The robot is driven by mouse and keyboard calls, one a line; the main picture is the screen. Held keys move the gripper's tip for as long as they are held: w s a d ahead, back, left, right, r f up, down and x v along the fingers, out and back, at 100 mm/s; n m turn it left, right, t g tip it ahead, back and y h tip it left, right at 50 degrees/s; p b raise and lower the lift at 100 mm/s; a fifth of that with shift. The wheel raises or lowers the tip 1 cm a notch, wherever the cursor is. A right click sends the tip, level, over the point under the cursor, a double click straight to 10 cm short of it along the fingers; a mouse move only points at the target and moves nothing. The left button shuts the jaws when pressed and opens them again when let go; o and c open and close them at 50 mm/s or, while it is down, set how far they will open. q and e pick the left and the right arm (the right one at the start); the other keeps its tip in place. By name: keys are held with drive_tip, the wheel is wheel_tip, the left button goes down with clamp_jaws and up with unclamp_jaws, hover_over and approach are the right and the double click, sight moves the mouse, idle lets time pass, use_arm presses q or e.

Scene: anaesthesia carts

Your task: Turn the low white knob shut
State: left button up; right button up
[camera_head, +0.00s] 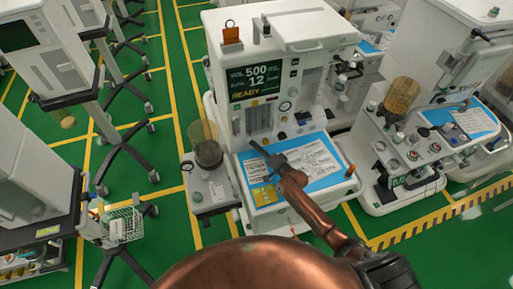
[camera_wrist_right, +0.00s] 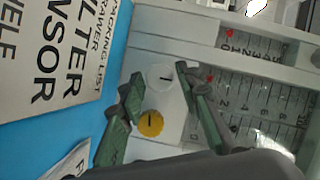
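The white knob (camera_wrist_right: 160,77) shows in the right wrist view as a round white dial with a short dark mark, on a white panel. A yellow knob (camera_wrist_right: 150,123) with a dark line sits beside it, nearer the gripper. My right gripper (camera_wrist_right: 157,82) is open, with its green-padded fingers apart on either side of the white knob. I cannot tell whether they touch it. In the head view, my right gripper (camera_head: 265,152) is at the front of the central anaesthesia cart (camera_head: 300,92), above its blue work surface. The knob is too small to make out there. My left gripper is not in view.
Printed sheets (camera_head: 312,158) lie on the blue surface (camera_head: 330,180). Graduated flow tubes (camera_wrist_right: 258,98) with red markers stand close to the right finger. A canister (camera_head: 207,152) stands left of the cart. More carts stand either side, with green floor between.

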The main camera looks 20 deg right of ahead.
drive_tip(key=v, duration=1.2)
idle(0.5)
